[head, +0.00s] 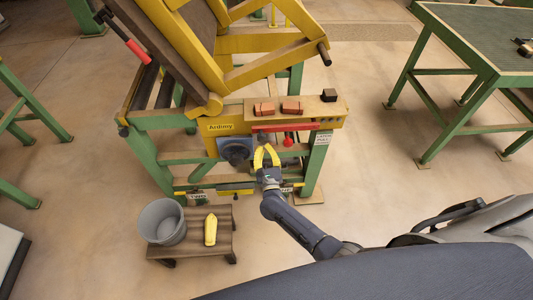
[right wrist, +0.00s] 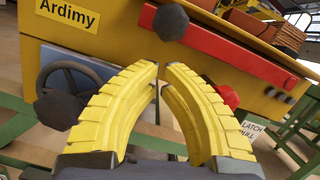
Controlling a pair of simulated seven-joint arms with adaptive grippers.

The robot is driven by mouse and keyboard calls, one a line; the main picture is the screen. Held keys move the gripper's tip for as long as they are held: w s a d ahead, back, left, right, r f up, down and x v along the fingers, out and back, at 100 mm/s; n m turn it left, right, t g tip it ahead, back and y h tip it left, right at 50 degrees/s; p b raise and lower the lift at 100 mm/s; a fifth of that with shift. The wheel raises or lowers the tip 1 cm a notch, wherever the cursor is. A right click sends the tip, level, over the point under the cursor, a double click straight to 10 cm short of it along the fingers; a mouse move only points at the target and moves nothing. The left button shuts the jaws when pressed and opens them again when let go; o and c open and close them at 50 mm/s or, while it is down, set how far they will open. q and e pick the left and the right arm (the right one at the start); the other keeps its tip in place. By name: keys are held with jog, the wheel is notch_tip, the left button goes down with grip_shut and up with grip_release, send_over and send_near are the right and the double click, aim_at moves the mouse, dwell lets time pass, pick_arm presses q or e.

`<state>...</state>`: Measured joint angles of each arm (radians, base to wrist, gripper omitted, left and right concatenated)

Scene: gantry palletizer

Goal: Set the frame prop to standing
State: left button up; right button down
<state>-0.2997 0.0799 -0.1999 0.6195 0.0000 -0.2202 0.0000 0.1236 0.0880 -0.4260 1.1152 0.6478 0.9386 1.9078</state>
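A tilted yellow frame (head: 262,62) rises over the green-legged machine in the head view. A red bar (head: 285,127) lies nearly level along the front of the yellow beam; it may be the prop, but I cannot confirm this. In the right wrist view the red bar (right wrist: 222,42) has a dark bolt at its left end. A red knob (head: 288,142) sits below it by a latch label. My right gripper (head: 266,148) is in front of the beam, just below the bar. Its yellow fingertips (right wrist: 161,66) nearly meet, with nothing seen between them. My left gripper is not in view.
A handwheel (head: 236,150) is left of my right gripper. Bricks (head: 264,109) and a dark block (head: 328,95) sit on the beam. A grey bucket (head: 162,222) and a yellow object (head: 210,230) stand on a low stand. A green table (head: 480,45) is at right, with clear floor between.

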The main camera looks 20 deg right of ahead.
jog(key=shift+a+r, duration=0.15)
jog(key=shift+r, duration=0.45)
jog(key=shift+r, duration=0.1)
